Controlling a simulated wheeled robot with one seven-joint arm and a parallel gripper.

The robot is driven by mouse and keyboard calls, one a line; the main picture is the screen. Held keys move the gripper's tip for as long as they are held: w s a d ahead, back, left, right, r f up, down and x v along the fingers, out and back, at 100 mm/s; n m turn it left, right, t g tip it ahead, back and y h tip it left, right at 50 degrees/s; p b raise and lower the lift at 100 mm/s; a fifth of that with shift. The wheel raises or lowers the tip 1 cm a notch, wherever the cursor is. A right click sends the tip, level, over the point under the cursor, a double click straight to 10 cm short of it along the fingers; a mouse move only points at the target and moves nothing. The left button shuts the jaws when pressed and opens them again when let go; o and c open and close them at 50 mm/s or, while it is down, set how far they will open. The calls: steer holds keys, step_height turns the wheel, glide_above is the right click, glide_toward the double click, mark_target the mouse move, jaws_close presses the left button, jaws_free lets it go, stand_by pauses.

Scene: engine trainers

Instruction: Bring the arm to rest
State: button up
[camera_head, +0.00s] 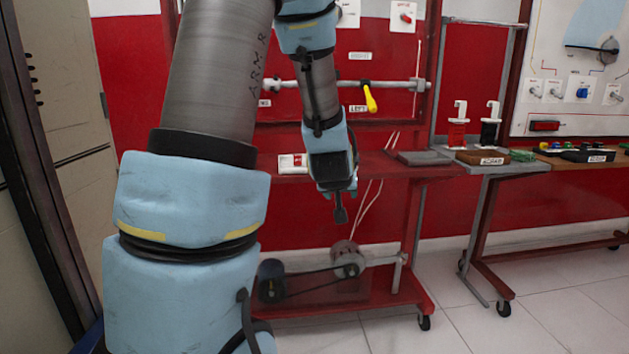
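My arm rises large on the left of the head view, bends above the top edge and comes down again near the middle. My gripper (340,208) hangs at its end, pointing down, in front of the red engine trainer stand (415,225). It appears small and dark, and I cannot tell whether its fingers are open or shut. No object shows in it. It appears in front of the stand's shelf edge, above the motor and belt parts (345,262) on the lower shelf.
A yellow-handled valve (370,98) sits on a pipe behind my arm. A red and a black clamp-like piece (457,125) stand at the second trainer. A beige cabinet (60,110) stands left. The tiled floor (560,310) is clear at lower right.

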steer(key=s+a+f+g+y, duration=0.15)
steer(key=s+a+g, duration=0.35)
steer(key=s, duration=0.5)
steer(key=s+a+f+g+y, duration=0.1)
steer(key=s+a+f+g, duration=0.25)
steer(key=s+a, duration=0.5)
step_height(320, 180, up, 24)
steer(key=s+p, duration=0.1)
steer(key=p, duration=2.2)
steer(key=shift+s+d+p, duration=0.15)
steer(key=shift+d+p, duration=0.1)
steer(key=shift+p, duration=0.15)
